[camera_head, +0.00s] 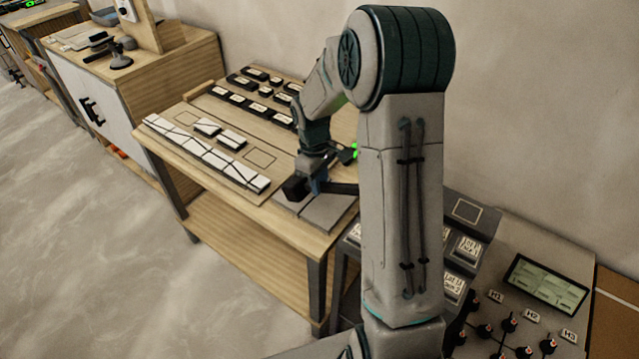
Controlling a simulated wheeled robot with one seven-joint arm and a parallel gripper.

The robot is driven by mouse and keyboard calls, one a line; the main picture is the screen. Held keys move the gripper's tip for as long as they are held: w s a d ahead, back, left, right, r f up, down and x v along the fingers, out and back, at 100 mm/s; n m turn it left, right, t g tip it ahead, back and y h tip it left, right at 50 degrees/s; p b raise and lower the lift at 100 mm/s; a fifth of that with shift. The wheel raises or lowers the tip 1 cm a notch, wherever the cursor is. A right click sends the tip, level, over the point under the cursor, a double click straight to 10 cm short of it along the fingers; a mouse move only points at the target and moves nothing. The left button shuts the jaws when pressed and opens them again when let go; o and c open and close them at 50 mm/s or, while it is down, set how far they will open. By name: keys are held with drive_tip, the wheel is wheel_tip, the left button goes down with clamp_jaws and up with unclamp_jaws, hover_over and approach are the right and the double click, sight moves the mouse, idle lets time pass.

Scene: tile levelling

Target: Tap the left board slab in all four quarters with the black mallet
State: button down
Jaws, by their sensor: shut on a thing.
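My gripper (318,182) is shut on the black mallet, low over the near right part of the wooden table. The mallet's dark block-shaped head (295,189) is at the left of the gripper, and a dark handle part shows to its right. A flat grey slab surface (322,211) lies below them at the table's near edge. The head is over its left end; I cannot tell whether they touch.
A strip of white tiles (205,154) lies left of the slab, with two loose white tiles beside it. Rows of black labelled blocks (240,99) stand behind. A control panel (541,286) is at right. A wooden cabinet (170,60) stands at back left.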

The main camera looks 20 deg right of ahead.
wheel_tip(320, 180, down, 5)
drive_tip(key=b, duration=0.4)
drive_tip(key=shift+f, duration=0.15)
wheel_tip(320, 180, up, 6)
drive_tip(key=p, duration=0.4)
drive_tip(key=shift+f, duration=0.2)
